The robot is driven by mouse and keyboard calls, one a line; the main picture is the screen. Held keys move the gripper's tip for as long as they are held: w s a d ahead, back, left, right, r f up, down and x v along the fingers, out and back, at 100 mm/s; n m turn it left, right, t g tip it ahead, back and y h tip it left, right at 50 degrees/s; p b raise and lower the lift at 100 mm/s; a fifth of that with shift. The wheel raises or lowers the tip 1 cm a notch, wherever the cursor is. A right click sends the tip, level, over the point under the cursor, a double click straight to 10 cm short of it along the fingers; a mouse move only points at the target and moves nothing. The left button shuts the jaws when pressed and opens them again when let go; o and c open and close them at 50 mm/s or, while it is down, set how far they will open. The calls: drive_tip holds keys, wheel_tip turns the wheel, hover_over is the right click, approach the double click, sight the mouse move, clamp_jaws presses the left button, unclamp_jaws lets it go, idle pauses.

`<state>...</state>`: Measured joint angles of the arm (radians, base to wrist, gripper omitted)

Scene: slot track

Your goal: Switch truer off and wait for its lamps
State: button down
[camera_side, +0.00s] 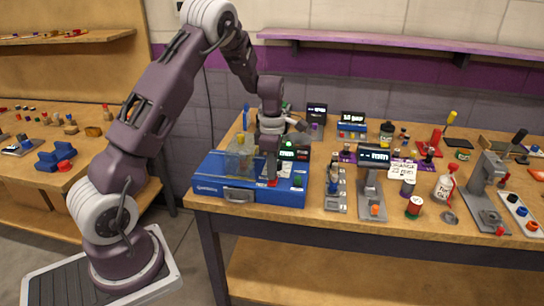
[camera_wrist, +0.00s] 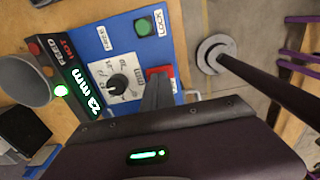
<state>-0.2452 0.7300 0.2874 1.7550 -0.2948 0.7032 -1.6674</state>
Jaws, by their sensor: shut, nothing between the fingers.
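The truer is a blue box (camera_side: 225,190) at the left front of the table, with a clear cover on its left part. In the wrist view its blue panel (camera_wrist: 93,55) carries a green button (camera_wrist: 143,26), a dark dial knob (camera_wrist: 117,84) and a red switch (camera_wrist: 153,72). Its dark display (camera_wrist: 85,88) reads 22 mm in lit green.
Right of the truer stand a grey rack (camera_side: 336,190) of small parts, a grey stand with a display (camera_side: 374,156) and a paper sign (camera_side: 380,170). A grey press (camera_side: 487,185) and bottles crowd further right. The table's front edge is close to the truer.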

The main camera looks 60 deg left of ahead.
sight(272, 183)
wheel_tip(272, 183, up, 13)
drive_tip(key=d, duration=0.1)
drive_tip(key=shift+s+r, duration=0.2)
drive_tip(key=shift+s, duration=0.2)
drive_tip(key=s+d+r+m+t, duration=0.2)
drive_tip(key=s+d+r+m, duration=0.5)
drive_tip(key=d+r+m, duration=0.1)
drive_tip(key=s+d+m+t, duration=0.1)
drive_tip(key=s+d+m, duration=0.3)
drive_tip(key=s+m, duration=0.5)
drive_tip(key=s+d+m+t, duration=0.2)
drive_tip(key=s+d+m, duration=0.3)
drive_tip(key=s+m, duration=0.4)
drive_tip(key=shift+d+m+t, duration=0.25)
drive_tip(key=shift+m+t, duration=0.05)
drive_tip(key=shift+m, duration=0.2)
